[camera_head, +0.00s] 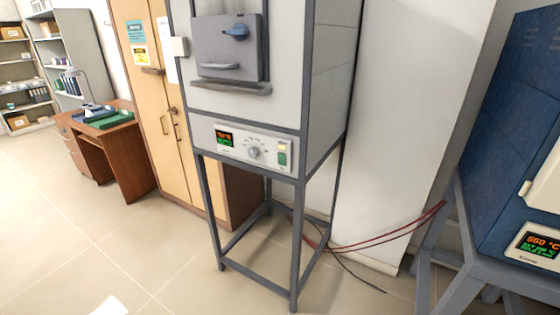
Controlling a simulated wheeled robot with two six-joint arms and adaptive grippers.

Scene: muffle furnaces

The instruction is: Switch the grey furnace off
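The grey furnace (228,95) stands on a dark grey metal frame in the middle of the view. Its door (228,48) is shut, with a blue latch (236,32) and a handle bar below it. The control panel (240,147) sits low on its front. The panel has a lit display (225,139) with red and green characters, too small to read. A round knob (254,153) is in the middle of the panel, and a green rocker switch (282,156) is at its right end. Neither of my grippers shows.
A blue furnace (515,130) with a lit display (540,243) stands on a stand at the right. Red hoses (385,240) run low between the stands. A wooden cabinet (155,100) and a desk (110,150) are at the left. The floor in front at left is mostly clear.

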